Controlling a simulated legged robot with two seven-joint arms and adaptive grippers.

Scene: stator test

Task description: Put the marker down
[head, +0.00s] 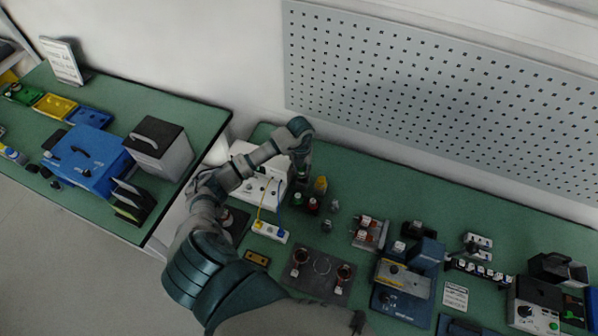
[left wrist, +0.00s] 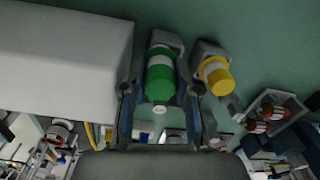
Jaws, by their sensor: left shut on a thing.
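The marker is a green cylinder with a white band (left wrist: 160,75). It sits between the two fingers of my left gripper (left wrist: 162,112) in the left wrist view, and the gripper is shut on it. A grey holder shows behind its far end; I cannot tell whether the marker rests in it. In the head view my left gripper (head: 302,172) is low over the green bench, beside the white box, and the fingers are small there. My right gripper is not in view.
A yellow cylinder (left wrist: 216,74) stands close right of the marker. The white box (head: 258,186) is close on the left. A red-topped piece (head: 312,206) and a white-and-yellow socket block (head: 269,232) are nearby. A perforated panel (head: 430,85) is behind the bench.

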